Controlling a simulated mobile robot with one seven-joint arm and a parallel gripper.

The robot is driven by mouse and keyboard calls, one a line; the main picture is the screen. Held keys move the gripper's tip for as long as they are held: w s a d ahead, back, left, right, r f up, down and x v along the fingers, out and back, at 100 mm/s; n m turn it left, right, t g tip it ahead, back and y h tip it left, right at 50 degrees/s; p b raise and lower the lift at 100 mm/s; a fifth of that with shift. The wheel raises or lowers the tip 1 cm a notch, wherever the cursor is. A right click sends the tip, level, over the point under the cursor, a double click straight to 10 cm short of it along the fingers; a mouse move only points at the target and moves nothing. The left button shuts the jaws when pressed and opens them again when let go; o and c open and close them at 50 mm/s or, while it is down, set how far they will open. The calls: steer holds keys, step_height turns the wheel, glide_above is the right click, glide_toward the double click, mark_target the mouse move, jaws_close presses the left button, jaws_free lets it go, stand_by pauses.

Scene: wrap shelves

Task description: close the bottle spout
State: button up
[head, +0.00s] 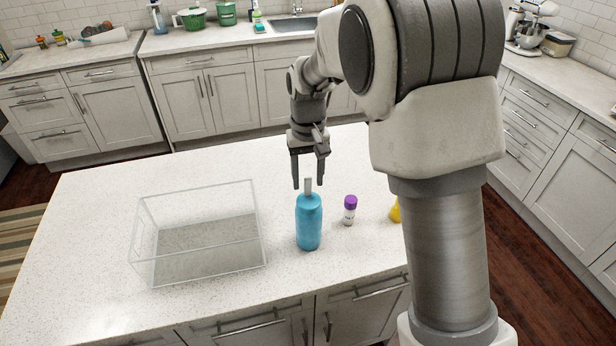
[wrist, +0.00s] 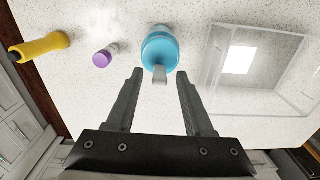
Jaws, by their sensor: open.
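A blue bottle (head: 309,224) stands upright on the light speckled counter, and it also shows in the wrist view (wrist: 160,52). A grey spout (head: 308,186) sticks up from its top; in the wrist view the spout (wrist: 160,76) points toward my gripper. My gripper (head: 309,186) hangs pointing down at the bottle's top, with its fingers spread and empty. In the wrist view my gripper (wrist: 158,73) has its fingertips left and right of the spout, with gaps on both sides. I cannot tell whether a finger touches it.
A clear open box (head: 200,254) stands left of the bottle. A small purple-capped bottle (head: 349,210) stands close to its right. A yellow item (head: 395,212) is farther right, partly hidden by my arm. The counter's far left is clear.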

steer(key=shift+f, duration=0.25)
jaws_close()
